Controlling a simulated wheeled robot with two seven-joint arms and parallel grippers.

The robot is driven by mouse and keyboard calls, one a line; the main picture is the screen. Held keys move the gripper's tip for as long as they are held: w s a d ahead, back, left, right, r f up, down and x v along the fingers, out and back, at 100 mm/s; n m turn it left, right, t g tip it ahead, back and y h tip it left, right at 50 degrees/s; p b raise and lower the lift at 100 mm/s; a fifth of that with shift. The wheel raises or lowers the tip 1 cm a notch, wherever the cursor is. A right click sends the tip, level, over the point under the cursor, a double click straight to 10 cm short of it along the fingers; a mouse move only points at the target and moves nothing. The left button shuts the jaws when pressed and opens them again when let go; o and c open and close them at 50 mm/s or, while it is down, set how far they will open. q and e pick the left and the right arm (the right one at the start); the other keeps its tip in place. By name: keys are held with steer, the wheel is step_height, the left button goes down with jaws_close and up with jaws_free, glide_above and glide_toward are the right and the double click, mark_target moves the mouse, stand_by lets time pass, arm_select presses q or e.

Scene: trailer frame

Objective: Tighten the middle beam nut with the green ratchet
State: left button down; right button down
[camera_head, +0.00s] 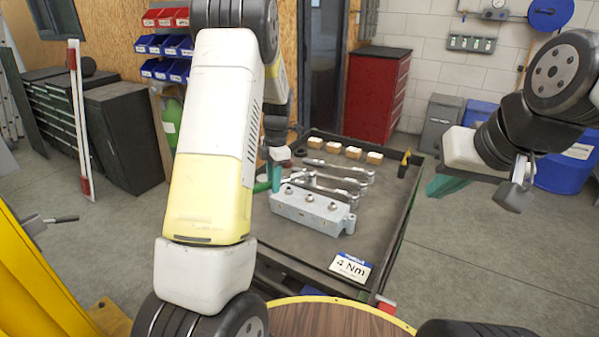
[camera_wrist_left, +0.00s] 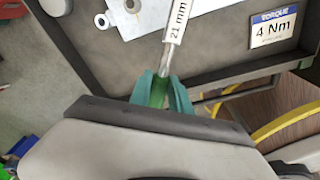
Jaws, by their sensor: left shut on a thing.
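My left gripper (camera_head: 275,178) is at the left side of the cart, beside the grey metal beam (camera_head: 325,217). In the left wrist view its teal fingers (camera_wrist_left: 160,92) are shut on the green handle (camera_wrist_left: 157,95) of a ratchet. The ratchet's shaft (camera_wrist_left: 176,25), marked 21 mm, runs up over the beam (camera_wrist_left: 150,14) and out of the picture; its head is hidden there. The beam lies on the cart with nuts on top; the middle nut (camera_head: 309,197) shows in the head view. My right gripper (camera_head: 447,186) hangs right of the cart, its opening unclear.
The cart (camera_head: 300,248) has a raised rim and holds several silver wrenches (camera_head: 345,183), wooden blocks (camera_head: 352,153) and a 4 Nm torque card (camera_head: 350,267). A red cabinet (camera_head: 377,95) stands behind it, a blue barrel (camera_head: 567,170) to the right.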

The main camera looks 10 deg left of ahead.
arm_select(q)
steer(key=shift+s+f, duration=0.2)
steer(key=shift+f, duration=1.75)
steer(key=shift+f, duration=0.1)
steer(key=shift+f, duration=1.05)
steer(key=c, duration=2)
jaws_free()
jaws_close()
